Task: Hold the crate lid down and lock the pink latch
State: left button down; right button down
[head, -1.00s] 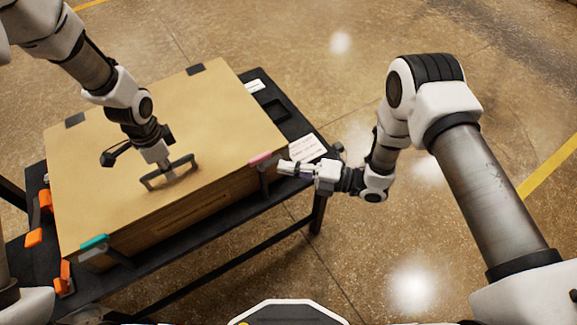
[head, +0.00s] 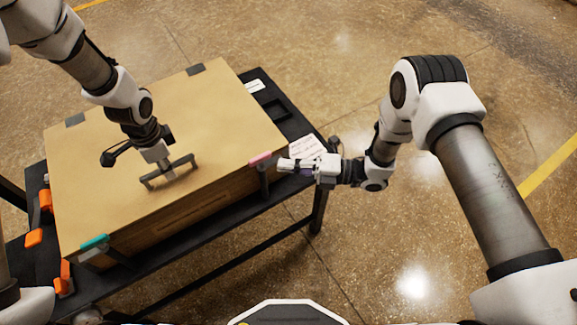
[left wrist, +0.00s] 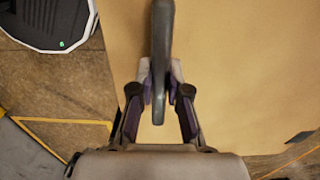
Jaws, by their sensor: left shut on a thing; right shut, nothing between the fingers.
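The crate (head: 150,120) is a tan box with its lid lying flat on top, on a black table. My left gripper (head: 163,163) is shut on the dark lid handle (head: 183,162); the left wrist view shows the handle (left wrist: 162,50) between its fingers (left wrist: 160,85). The pink latch (head: 261,159) sits at the lid's right front edge, with a dark part hanging below it. My right gripper (head: 284,165) is shut and empty just right of the pink latch. Whether its tips touch the latch I cannot tell. A teal latch (head: 94,242) sits at the left front edge.
Orange clamps (head: 34,238) lie on the black table (head: 140,279) left of the crate. A white label (head: 308,148) and a dark tray (head: 276,107) lie on the table's right side. Open floor surrounds the table.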

jog(key=shift+w+n+g, duration=0.3)
jog(key=shift+n+g, duration=0.2)
jog(key=shift+g, duration=0.3)
jog(key=w+n+g, duration=0.1)
jog(key=g, duration=0.1)
jog(key=w+a+n+g+h, duration=0.1)
jog(key=n+g, duration=0.1)
jog(key=g, duration=0.1)
jog(key=w+n+g, duration=0.1)
jog(key=n+g, duration=0.1)
jog(key=g, duration=0.1)
jog(key=shift+w+a+h, duration=0.1)
jog(key=shift+a+h, duration=0.1)
jog(key=shift+h, duration=0.1)
jog(key=shift+w, duration=0.1)
